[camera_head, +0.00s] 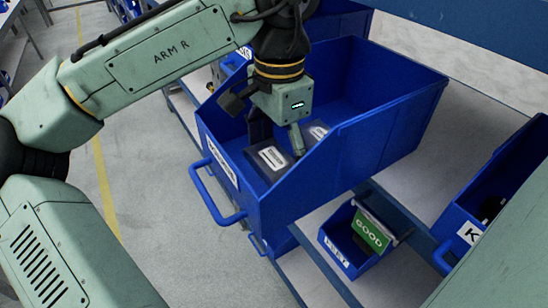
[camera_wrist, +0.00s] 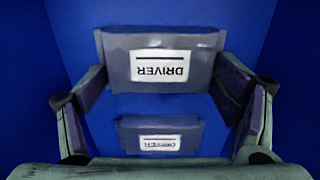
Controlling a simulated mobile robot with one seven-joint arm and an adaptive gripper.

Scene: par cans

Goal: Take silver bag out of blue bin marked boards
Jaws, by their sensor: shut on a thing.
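A dark silver-grey bag (camera_head: 270,158) with a white label is inside the large blue bin (camera_head: 390,130), near its front wall. In the wrist view this bag (camera_wrist: 115,68) reads DRIVER upside down and spans the gap between my fingers. My gripper (camera_head: 278,142) reaches down into the bin and is shut on this bag. A second similar bag (camera_head: 317,131) lies beside it in the bin; in the wrist view it appears smaller and lower (camera_wrist: 185,130). The bin's front label is too slanted to read surely.
A small blue bin (camera_head: 343,252) with a green GOOD card (camera_head: 371,230) stands below on the shelf. Another blue bin (camera_head: 500,180) is at the right. The large bin's walls rise around my gripper. Grey floor is open at the left.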

